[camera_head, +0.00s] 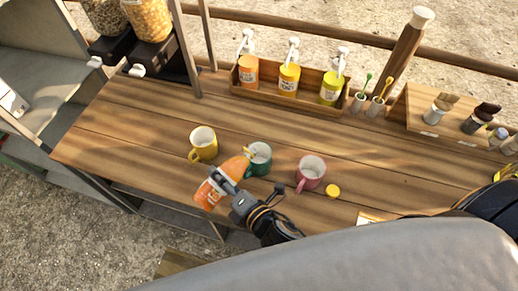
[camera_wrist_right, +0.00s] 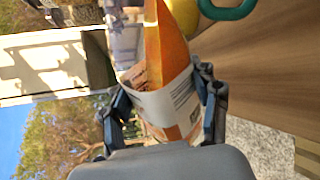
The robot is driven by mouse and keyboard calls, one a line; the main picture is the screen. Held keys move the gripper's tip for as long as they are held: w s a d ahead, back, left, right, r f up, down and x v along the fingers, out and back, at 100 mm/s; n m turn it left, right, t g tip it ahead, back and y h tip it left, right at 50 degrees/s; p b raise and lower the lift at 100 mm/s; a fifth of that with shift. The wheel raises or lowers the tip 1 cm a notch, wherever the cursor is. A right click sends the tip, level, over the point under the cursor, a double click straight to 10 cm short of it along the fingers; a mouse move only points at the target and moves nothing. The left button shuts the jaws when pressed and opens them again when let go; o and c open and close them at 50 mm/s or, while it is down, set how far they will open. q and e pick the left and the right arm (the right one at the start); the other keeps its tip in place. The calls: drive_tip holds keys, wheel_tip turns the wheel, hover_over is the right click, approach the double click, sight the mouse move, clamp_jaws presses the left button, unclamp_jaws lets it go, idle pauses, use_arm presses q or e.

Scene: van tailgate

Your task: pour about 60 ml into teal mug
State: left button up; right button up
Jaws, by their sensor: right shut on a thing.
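The teal mug (camera_head: 260,158) stands upright on the wooden counter, between a yellow mug (camera_head: 204,143) and a pink mug (camera_head: 311,172). My right gripper (camera_head: 224,184) is shut around the labelled body of an orange bottle (camera_head: 236,166), left of and in front of the teal mug. The bottle is tilted, its narrow top pointing up and right at the teal mug's rim. I cannot tell whether liquid is flowing or how full the mug is. The right wrist view shows the bottle's label (camera_wrist_right: 168,103) between both fingers and a teal handle (camera_wrist_right: 229,10). My left gripper is not in view.
A wooden rack (camera_head: 300,99) with several pump bottles stands at the back. Dispensers (camera_head: 147,18) stand at the back left, a wooden box (camera_head: 428,133) at the right. The counter's left part is clear.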

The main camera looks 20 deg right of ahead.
drive_tip(key=shift+w+d+r+m+p, duration=0.25)
drive_tip(key=shift+m+p, duration=0.25)
drive_tip(key=shift+p, duration=0.25)
drive_tip(key=shift+r+p, duration=0.2)
drive_tip(key=shift+p, duration=0.15)
drive_tip(key=shift+r+m+g+y+p, duration=0.3)
drive_tip(key=shift+r+m+y+p, duration=0.25)
drive_tip(key=shift+p, duration=0.3)
idle(0.3)
drive_tip(key=shift+w, duration=0.25)
idle(1.3)
